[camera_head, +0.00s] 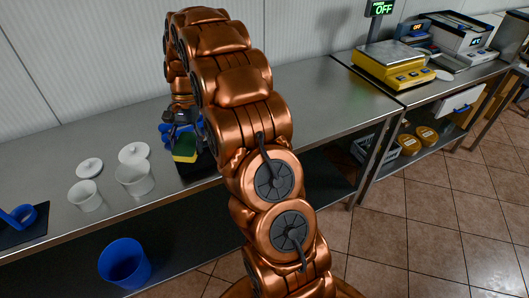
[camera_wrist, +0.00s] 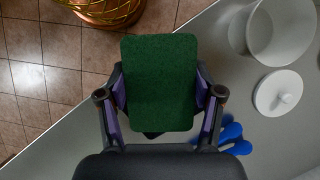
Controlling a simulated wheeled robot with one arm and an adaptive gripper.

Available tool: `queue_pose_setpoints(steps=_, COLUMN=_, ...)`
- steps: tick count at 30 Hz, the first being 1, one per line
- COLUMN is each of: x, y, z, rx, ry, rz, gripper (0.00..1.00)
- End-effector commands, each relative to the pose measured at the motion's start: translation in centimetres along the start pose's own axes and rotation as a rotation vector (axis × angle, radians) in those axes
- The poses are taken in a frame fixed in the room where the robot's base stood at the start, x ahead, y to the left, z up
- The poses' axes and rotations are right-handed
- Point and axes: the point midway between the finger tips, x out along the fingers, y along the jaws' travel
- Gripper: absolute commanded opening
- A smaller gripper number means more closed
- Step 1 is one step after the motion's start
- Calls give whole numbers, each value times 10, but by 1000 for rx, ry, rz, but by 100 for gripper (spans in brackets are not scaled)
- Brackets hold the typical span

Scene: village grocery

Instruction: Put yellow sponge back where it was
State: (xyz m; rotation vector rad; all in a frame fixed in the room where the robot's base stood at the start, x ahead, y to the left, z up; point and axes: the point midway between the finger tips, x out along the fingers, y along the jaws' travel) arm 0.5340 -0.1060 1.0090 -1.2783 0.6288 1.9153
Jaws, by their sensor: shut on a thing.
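The yellow sponge (camera_head: 184,157) has a dark green scouring side, seen face-on in the wrist view (camera_wrist: 160,70). My gripper (camera_wrist: 160,92) is shut on it, with one finger at each side edge. In the head view my gripper (camera_head: 184,137) is over the steel counter, with the sponge just below its fingers. A dark, flat-looking thing (camera_head: 199,168) lies beside or under the sponge, mostly hidden by my arm. I cannot tell whether the sponge touches it or the counter.
A blue object (camera_head: 165,129) lies right behind the sponge. Two white tubs (camera_head: 134,180) (camera_head: 86,197) and two white lids (camera_head: 134,152) (camera_head: 89,168) stand to the left. A blue bin (camera_head: 124,262) is below the counter's front. The counter (camera_head: 330,105) is clear to the right.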

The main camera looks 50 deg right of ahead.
Motion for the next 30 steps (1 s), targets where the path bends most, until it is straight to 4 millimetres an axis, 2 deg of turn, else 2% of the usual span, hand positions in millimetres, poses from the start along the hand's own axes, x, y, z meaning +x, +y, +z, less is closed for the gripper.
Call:
queue_pose_setpoints(steps=1, x=10, y=16, z=-11, rx=116, ry=-3, rz=-51, gripper=33)
queue_pose_setpoints(steps=3, x=9, y=34, z=-20, rx=280, ry=1, rz=-120, gripper=33)
queue_pose_setpoints(steps=13, x=19, y=106, z=-44, rx=939, ry=0, rz=-393, gripper=33)
queue_pose_setpoints(steps=24, x=41, y=175, z=-55, rx=1601, ry=3, rz=-666, gripper=33)
queue_pose_setpoints(steps=30, x=51, y=200, z=-55, rx=1871, ry=2, rz=-779, gripper=33)
